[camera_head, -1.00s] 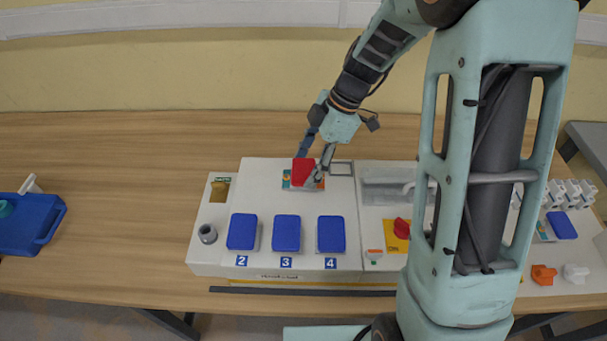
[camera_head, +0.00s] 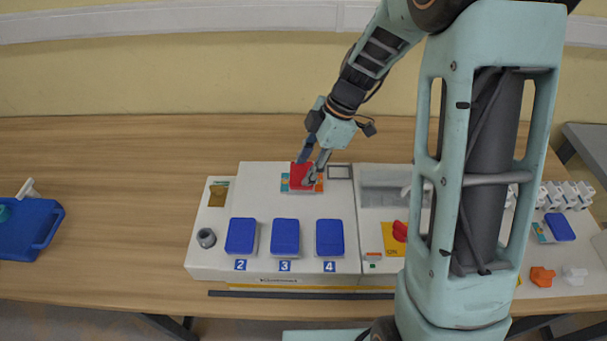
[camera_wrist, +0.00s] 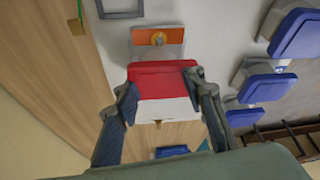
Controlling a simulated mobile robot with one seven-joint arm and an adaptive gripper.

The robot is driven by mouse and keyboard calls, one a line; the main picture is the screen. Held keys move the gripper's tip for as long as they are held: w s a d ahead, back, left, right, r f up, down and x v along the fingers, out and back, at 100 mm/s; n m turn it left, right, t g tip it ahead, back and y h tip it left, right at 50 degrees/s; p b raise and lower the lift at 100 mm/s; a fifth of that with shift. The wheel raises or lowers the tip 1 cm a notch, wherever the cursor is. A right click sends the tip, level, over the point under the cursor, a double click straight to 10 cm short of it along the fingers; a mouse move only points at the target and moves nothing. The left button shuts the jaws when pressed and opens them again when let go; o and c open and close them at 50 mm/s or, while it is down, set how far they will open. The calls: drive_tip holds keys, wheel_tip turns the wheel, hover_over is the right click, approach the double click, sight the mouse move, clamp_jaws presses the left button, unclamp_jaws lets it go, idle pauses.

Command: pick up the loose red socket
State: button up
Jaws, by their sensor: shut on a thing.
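The red socket (camera_head: 302,177) is at the back of the white panel (camera_head: 215,255), over an orange and teal patch (camera_head: 318,184). My gripper (camera_head: 310,172) reaches down to it from the upper right. In the wrist view the red socket (camera_wrist: 162,82), with its white lower part, sits between the two fingers of my gripper (camera_wrist: 162,102), which are shut on its sides. An orange plate (camera_wrist: 158,37) shows just beyond it in the wrist view. I cannot tell whether the socket touches the panel.
Blue-lidded sockets labelled 2 (camera_head: 241,236), 3 (camera_head: 285,238) and 4 (camera_head: 330,238) stand in front. A red switch (camera_head: 400,231) on yellow is right of them. A blue case (camera_head: 28,230) lies at far left. The wooden table (camera_head: 120,200) between is clear.

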sight(299, 172)
drive_tip(key=shift+r, duration=0.5)
wheel_tip(299, 172, up, 2)
drive_tip(key=shift+r, duration=0.2)
drive_tip(key=s+d+r+b, duration=0.3)
drive_tip(key=s+d+r, duration=0.5)
drive_tip(key=d, duration=0.3)
drive_tip(key=shift+s+r, duration=0.25)
drive_tip(key=shift+r, duration=0.6)
drive_tip(key=shift+d, duration=0.1)
